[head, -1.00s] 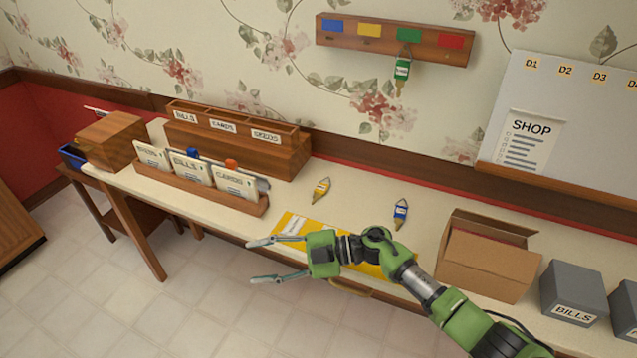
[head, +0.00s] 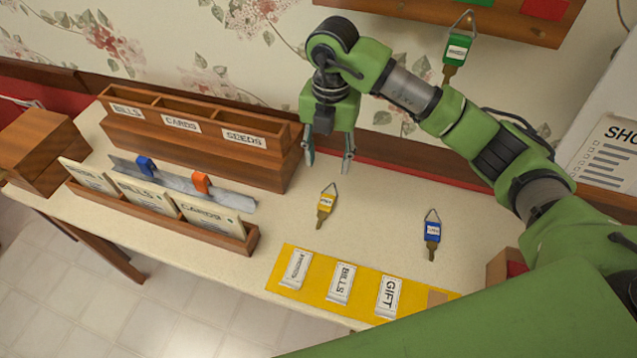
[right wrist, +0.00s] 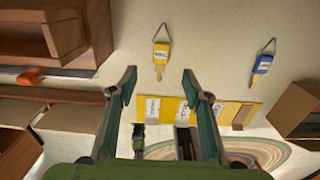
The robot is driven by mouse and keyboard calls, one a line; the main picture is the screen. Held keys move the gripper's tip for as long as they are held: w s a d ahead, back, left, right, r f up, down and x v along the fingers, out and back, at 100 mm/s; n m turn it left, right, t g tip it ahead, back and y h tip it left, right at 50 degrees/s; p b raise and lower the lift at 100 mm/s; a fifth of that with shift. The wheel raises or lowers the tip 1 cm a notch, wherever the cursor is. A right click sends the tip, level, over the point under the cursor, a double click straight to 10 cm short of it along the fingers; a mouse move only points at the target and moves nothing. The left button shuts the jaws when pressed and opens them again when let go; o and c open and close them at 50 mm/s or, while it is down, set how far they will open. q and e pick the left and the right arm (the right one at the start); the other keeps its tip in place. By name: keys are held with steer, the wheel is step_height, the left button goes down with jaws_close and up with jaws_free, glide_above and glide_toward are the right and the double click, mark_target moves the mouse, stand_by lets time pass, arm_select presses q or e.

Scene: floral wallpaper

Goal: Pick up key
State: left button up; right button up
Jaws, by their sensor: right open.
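A key with a yellow tag (head: 326,204) lies on the cream table, just below my right gripper (head: 329,160) in the head view. It also shows in the right wrist view (right wrist: 161,56), ahead of and between the open fingers (right wrist: 161,83). A key with a blue tag (head: 432,232) lies to its right on the table, and in the right wrist view (right wrist: 262,66). A key with a green tag (head: 457,52) hangs from the wooden wall rack (head: 530,32). My right gripper is open, empty and points down above the table, apart from the keys. My left gripper is out of view.
A yellow mat (head: 316,288) with several labelled packets lies at the table's front. A wooden organizer (head: 195,150) and a card holder (head: 236,244) stand to the left. A cardboard box (right wrist: 303,108) is at the right in the wrist view. The table around the yellow-tagged key is clear.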

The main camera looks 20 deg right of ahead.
mark_target(327, 199)
steer(key=f, duration=0.2)
steer(key=s+f+p, duration=0.1)
steer(key=f, duration=0.2)
steer(key=shift+s+f, duration=0.1)
steer(key=shift+f, duration=0.25)
steer(key=f, duration=0.2)
steer(key=f+p, duration=0.1)
steer(key=shift+w, duration=0.25)
step_height(327, 199, down, 4)
steer(key=shift+w+f+p, duration=0.15)
steer(key=shift+p, duration=0.55)
steer(key=shift+f, duration=0.1)
steer(key=c, duration=1.1)
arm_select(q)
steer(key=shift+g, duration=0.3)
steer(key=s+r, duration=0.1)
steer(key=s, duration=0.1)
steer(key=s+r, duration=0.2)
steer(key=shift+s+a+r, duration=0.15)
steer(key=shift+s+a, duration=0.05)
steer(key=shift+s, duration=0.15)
